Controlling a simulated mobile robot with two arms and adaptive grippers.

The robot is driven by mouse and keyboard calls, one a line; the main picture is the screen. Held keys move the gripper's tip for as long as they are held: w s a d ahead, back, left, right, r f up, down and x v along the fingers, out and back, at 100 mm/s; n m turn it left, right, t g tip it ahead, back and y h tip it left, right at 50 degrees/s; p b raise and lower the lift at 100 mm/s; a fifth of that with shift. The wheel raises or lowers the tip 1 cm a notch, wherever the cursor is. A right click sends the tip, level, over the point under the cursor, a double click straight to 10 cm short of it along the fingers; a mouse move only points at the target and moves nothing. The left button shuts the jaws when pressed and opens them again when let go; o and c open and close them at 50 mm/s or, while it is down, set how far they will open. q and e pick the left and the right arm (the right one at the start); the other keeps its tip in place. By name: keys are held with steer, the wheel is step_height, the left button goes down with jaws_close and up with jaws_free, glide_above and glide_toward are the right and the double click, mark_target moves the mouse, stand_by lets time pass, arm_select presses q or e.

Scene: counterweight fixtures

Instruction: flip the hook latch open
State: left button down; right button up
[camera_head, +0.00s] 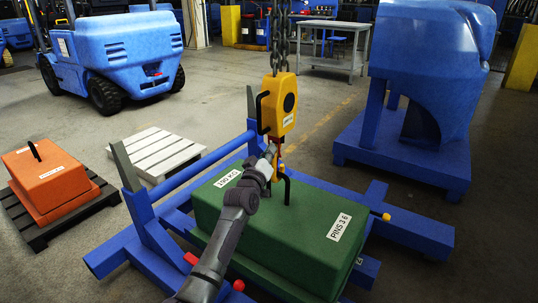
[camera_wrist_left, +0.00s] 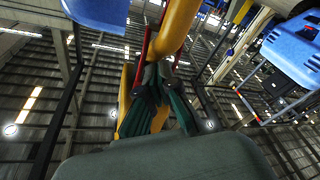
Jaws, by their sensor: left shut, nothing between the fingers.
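A yellow hook block (camera_head: 280,105) hangs on chains above a green counterweight (camera_head: 290,230) with a black lifting eye. A small red piece, which looks like the hook latch (camera_head: 275,163), shows just below the block, partly hidden by my left gripper (camera_head: 271,153). My left gripper is shut and empty, right beside the hook. In the left wrist view the gripper fingers (camera_wrist_left: 158,78) are together under the curved yellow hook (camera_wrist_left: 180,25), with thin red parts close to their tips. I cannot tell whether they touch the latch. My right gripper is not in view.
The counterweight sits in a blue frame (camera_head: 405,232) with uprights. An orange weight (camera_head: 45,180) on a dark pallet and a pale pallet (camera_head: 157,152) stand left. A blue forklift (camera_head: 120,50) is behind; a blue machine (camera_head: 425,70) stands right. Floor between them is clear.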

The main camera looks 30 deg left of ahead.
arm_select(q)
steer(key=s+f, duration=0.1)
steer(key=f, duration=0.1)
steer(key=s+f, duration=0.2)
steer(key=shift+a, duration=0.15)
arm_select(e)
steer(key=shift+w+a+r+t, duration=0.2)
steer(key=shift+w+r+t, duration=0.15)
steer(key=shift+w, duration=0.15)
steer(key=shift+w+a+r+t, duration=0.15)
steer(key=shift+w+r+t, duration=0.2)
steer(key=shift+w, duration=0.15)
arm_select(q)
steer(key=shift+s+a+f+b, duration=0.1)
steer(key=shift+s+f+b, duration=0.2)
steer(key=shift+s+f, duration=0.6)
steer(key=shift+s+a+f+b, duration=0.1)
steer(key=shift+s+f+b, duration=0.15)
steer(key=shift+s+f, duration=0.6)
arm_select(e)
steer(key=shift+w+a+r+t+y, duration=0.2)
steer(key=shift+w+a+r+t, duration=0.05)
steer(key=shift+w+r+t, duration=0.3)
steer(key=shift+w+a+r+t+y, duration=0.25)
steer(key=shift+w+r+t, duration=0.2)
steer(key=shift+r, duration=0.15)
arm_select(q)
steer(key=shift+w+f, duration=0.25)
steer(key=shift+w, duration=0.1)
